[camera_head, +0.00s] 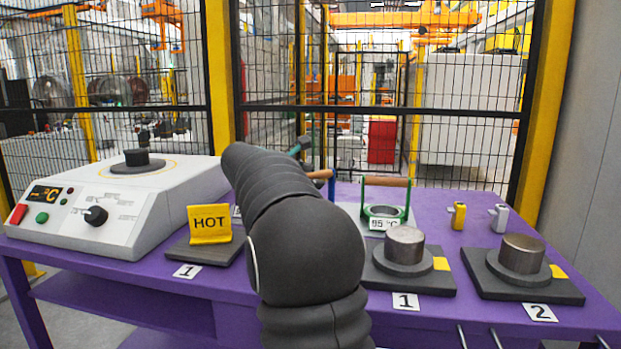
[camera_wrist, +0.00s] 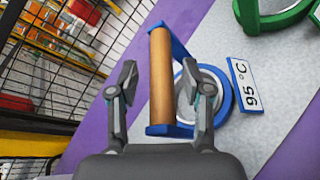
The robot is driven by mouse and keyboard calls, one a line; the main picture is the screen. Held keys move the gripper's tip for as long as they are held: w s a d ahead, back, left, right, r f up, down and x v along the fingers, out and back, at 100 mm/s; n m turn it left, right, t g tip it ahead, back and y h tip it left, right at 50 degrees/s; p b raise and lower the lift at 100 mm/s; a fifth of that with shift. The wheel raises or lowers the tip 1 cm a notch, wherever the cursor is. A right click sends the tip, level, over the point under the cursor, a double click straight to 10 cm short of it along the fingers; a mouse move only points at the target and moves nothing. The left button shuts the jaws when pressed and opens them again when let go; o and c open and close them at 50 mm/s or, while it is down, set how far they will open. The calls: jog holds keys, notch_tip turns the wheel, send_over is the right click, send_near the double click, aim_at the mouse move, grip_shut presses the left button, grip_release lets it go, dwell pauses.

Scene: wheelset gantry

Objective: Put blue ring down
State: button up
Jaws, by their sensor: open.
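The blue ring (camera_wrist: 218,97) has an upright blue frame with a wooden handle (camera_wrist: 161,75). It appears to rest on a light grey strip of the table, beside a "95 °C" label (camera_wrist: 246,85). My gripper (camera_wrist: 159,72) is open, with one finger on each side of the handle and a visible gap to the left finger. The right finger covers part of the ring. In the head view my arm hides most of the blue ring; only the handle's end (camera_head: 320,174) and a bit of blue frame show.
A green ring (camera_head: 386,216) with its own handle stands right of the blue one. Metal cylinders on dark bases (camera_head: 405,246) (camera_head: 522,256) stand at the front right. A heater (camera_head: 110,205) and a yellow "HOT" sign (camera_head: 209,224) are at left. A mesh fence stands behind the purple table.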

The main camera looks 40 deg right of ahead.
jog(key=v, duration=1.1)
jog(key=shift+a, duration=0.3)
